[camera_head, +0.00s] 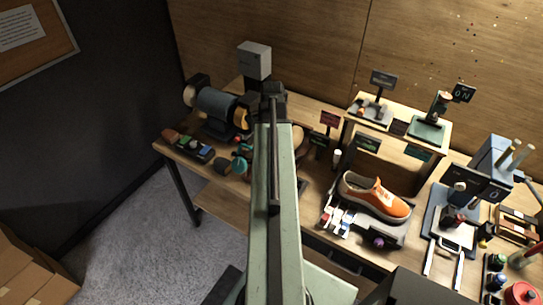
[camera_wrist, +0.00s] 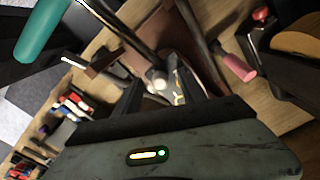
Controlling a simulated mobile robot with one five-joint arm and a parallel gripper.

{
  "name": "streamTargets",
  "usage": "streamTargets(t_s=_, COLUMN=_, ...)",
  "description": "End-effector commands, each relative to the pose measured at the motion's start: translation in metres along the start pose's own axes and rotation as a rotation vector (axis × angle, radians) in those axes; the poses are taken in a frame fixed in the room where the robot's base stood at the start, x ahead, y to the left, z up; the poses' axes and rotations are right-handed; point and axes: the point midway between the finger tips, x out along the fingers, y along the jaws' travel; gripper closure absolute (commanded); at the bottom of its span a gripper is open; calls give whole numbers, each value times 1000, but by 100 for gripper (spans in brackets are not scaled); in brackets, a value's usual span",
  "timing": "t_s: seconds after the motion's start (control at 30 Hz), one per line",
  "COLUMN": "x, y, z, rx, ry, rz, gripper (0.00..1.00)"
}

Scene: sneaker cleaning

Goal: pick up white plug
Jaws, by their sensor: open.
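A small pale, rounded piece that may be the white plug (camera_wrist: 158,80) shows in the wrist view, near the middle, beyond my gripper (camera_wrist: 160,74). My gripper is open, with its dark fingers on either side of this piece in the picture; I cannot tell how far apart they are in depth. A small bright piece (camera_wrist: 178,98) shows just beside it. In the head view my arm reaches over the workbench and hides the area under its tip. A small white cylinder (camera_head: 337,156) stands on the bench to the right of my arm.
A bench grinder (camera_head: 216,106) and a grey box (camera_head: 254,60) stand near the arm's tip. An orange sneaker (camera_head: 374,196) and a two-tier shelf (camera_head: 440,148) are to the right. In the wrist view, a teal handle (camera_wrist: 40,34) and a pink-tipped tool (camera_wrist: 238,66) flank the gripper.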

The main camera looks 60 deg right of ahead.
Motion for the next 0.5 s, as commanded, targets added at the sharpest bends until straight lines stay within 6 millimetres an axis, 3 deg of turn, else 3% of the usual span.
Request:
streamTargets(t_s=0.13, x=-2, y=0, z=1, rx=-1, ry=-1, rz=1, gripper=55)
streamTargets(t_s=0.3, x=-2, y=0, z=1, rx=-1, ry=-1, rz=1, gripper=100)
streamTargets(t_s=0.5, x=-2, y=0, z=1, rx=-2, ry=-1, rz=1, gripper=100)
